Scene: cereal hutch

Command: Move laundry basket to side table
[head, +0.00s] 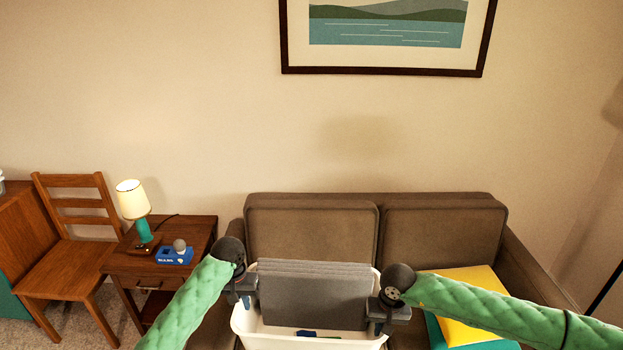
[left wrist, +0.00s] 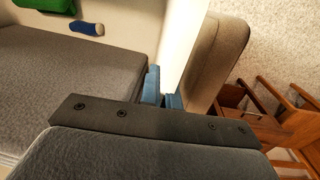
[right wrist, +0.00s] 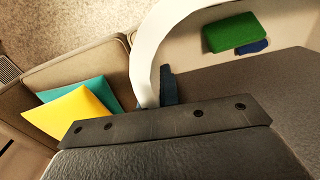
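The white laundry basket (head: 257,332) is at the bottom middle of the head view, in front of the brown sofa. A grey folded item (head: 313,293) stands up inside it. My left gripper (head: 243,298) is shut on the basket's left rim, which also shows in the left wrist view (left wrist: 188,45). My right gripper (head: 380,325) is shut on the right rim, seen in the right wrist view (right wrist: 150,60). The basket's underside is hidden, so I cannot tell what it rests on. The wooden side table (head: 195,232) stands left of the sofa.
The side table carries a lit lamp (head: 138,210), a blue box (head: 174,256) and small items. A wooden chair (head: 75,235) stands left of it. The sofa (head: 310,222) holds yellow (head: 470,300) and teal (head: 490,345) cushions at right. A green item (right wrist: 232,33) lies in the basket.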

